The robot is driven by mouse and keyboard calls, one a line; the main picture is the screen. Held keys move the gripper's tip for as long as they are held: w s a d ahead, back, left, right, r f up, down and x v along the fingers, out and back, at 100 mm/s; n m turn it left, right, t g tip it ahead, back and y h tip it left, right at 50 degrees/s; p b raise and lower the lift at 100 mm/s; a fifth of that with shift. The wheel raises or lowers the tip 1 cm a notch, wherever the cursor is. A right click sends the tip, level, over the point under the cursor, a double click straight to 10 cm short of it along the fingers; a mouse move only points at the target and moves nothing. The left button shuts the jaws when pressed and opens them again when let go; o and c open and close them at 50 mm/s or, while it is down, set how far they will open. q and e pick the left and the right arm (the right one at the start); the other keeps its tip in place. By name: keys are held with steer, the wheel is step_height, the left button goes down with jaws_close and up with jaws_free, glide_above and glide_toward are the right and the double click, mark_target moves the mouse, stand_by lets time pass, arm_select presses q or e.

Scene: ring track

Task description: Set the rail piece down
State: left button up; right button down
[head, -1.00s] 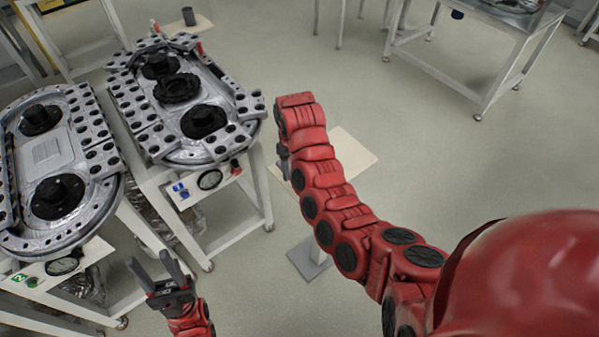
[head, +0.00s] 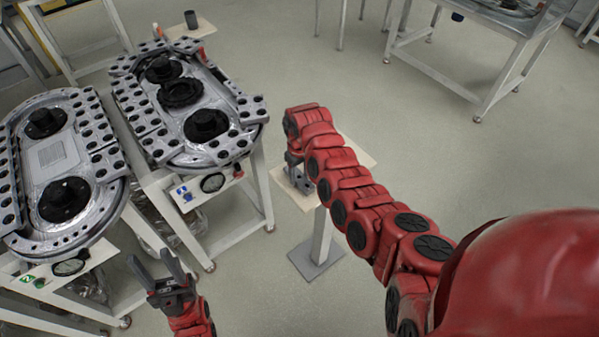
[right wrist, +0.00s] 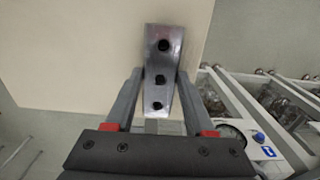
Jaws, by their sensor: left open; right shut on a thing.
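The rail piece (right wrist: 162,62) is a short grey metal block with three dark holes in a row. In the right wrist view it sits between the two fingers of my right gripper (right wrist: 160,78), which is shut on it. Behind it is the beige top of a small stand (right wrist: 85,50). In the head view my right gripper (head: 297,174) is over the left part of that stand top (head: 358,152). The rail piece is mostly hidden there, and I cannot tell whether it touches the top. My left gripper (head: 152,260) is open and empty at the lower left.
A ring track table (head: 165,150) with grey rail pieces along its rim stands left of the stand. A second one (head: 100,215) is at the far left. The floor (head: 450,160) between is clear.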

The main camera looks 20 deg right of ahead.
steer(key=c, duration=0.7)
jaws_free()
steer(key=o, duration=0.4)
steer(key=shift+o, duration=0.2)
